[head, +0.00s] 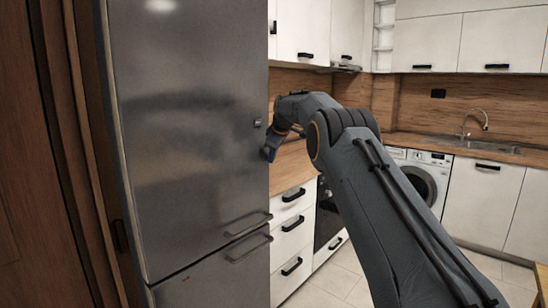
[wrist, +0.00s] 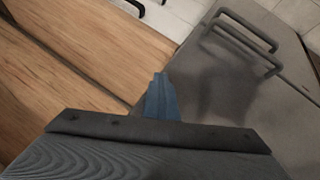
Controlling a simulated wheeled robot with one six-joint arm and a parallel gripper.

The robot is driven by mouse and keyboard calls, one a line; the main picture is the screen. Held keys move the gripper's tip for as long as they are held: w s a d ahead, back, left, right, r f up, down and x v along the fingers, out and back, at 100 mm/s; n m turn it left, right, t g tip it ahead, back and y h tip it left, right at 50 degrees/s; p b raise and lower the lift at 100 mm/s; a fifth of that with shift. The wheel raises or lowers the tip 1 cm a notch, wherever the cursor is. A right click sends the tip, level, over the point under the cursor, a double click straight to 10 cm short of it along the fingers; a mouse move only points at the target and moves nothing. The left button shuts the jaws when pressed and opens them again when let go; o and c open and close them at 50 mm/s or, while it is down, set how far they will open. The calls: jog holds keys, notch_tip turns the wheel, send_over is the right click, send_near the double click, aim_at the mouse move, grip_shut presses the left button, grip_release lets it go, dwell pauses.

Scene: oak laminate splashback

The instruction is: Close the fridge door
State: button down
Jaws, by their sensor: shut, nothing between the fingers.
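The tall grey fridge door (head: 190,120) fills the left of the head view, with a bar handle (head: 248,225) low on its right side. The lower door (head: 210,275) has its own handle just beneath. The upper door looks nearly in line with the lower one; I cannot see a clear gap. My gripper (head: 268,153) is at the door's right edge, partly hidden by it. In the wrist view my gripper (wrist: 161,82) is shut and empty, beside the grey door surface (wrist: 215,85) and its handles (wrist: 243,40). Contact cannot be told.
The wooden worktop (wrist: 80,65) lies left of the fingers in the wrist view. White drawers (head: 292,228) stand right of the fridge. A washing machine (head: 425,178) and sink (head: 485,147) are farther back. Tiled floor (head: 335,280) is free between them.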

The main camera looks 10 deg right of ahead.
jog(key=shift+w+a+r, duration=0.15)
jog(key=shift+a+r, duration=0.05)
jog(key=shift+a, duration=0.2)
jog(key=shift+w+a+r, duration=0.15)
jog(key=shift+a+r, duration=0.05)
jog(key=shift+a, duration=0.2)
jog(key=shift+d, duration=0.2)
jog(key=s+d+r+b, duration=0.2)
jog(key=s+d+r, duration=0.4)
jog(key=d, duration=0.4)
jog(key=s+a+f+m+g, duration=0.1)
jog(key=s+f, duration=0.8)
jog(key=s, duration=1)
jog(key=s+a+f+m+g+h, duration=0.1)
jog(key=s+f+m+g, duration=0.2)
jog(key=s, duration=1.6)
jog(key=s+a+f+m+g, duration=0.1)
jog(key=s+f+m, duration=0.6)
jog(key=s+f, duration=0.7)
jog(key=s+g, duration=0.1)
jog(key=s, duration=0.4)
jog(key=shift+a+f+g, duration=0.3)
jog(key=shift+a, duration=0.1)
